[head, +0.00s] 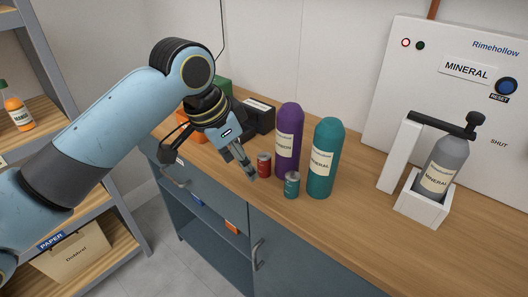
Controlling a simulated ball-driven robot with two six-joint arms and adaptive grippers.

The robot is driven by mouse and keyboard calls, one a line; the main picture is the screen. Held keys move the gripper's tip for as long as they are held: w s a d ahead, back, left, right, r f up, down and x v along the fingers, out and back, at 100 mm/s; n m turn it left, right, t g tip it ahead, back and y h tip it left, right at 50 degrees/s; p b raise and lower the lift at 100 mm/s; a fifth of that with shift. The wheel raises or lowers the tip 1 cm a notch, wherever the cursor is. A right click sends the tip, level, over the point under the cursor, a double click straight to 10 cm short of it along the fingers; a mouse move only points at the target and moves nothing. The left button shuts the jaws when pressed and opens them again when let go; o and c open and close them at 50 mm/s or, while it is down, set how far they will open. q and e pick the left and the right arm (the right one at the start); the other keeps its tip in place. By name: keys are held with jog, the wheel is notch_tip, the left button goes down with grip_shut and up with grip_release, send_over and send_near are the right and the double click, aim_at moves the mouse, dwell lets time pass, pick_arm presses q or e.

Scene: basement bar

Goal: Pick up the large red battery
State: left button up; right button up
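A short red cylinder with a grey top and a small label, which looks like the red battery (264,165), stands upright on the wooden counter (330,225). A similar short teal cylinder (292,185) stands just to its right and nearer the front edge. My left gripper (251,176) reaches in from the left and points down, with its fingertips just left of the red battery. The fingers look close together, and I cannot tell how far apart they are or whether they touch the battery. My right gripper is out of view.
Tall purple (289,140) and teal (324,160) bottles stand close behind and right of the battery. A black box (259,117) sits behind. A white panel with a holder and grey bottle (447,165) is at right. The counter's front right is clear.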

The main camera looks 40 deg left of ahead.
pick_arm(q)
send_near(260, 156)
notch_tip(260, 156, down, 2)
jog(key=shift+m+h, duration=0.3)
jog(key=x, duration=0.2)
jog(key=w+x, duration=0.1)
jog(key=x, duration=0.2)
jog(key=shift+x, duration=2.75)
jog(key=shift+s, duration=0.15)
grip_shut()
